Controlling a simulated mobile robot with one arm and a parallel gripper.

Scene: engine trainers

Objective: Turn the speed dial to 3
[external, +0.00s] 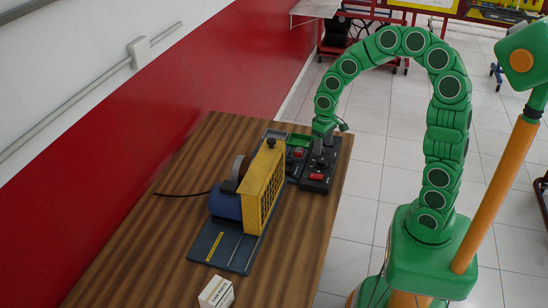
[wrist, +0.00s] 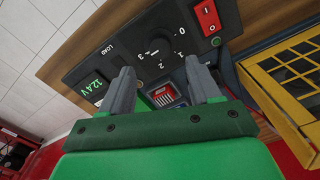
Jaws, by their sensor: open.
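The speed dial (wrist: 157,48) is a dark round knob on a black control panel (wrist: 95,55), with white numbers 0 to 3 around it. Its pointer is too small and dark to read. My gripper (wrist: 158,72) is open and empty. In the wrist view its two grey fingers stand either side of the dial's lower edge, over the panel face; whether they touch it I cannot tell. In the external view my gripper (external: 322,130) hangs over the far part of the panel (external: 322,185) and hides some of it.
A red rocker switch (wrist: 207,17) sits beside the dial. A green display (wrist: 93,87) reads 12.4V, near a LOAD label. A yellow guard (external: 262,185) over a blue motor stands left of the panel. A white box (external: 216,294) lies on the wooden table (external: 140,240).

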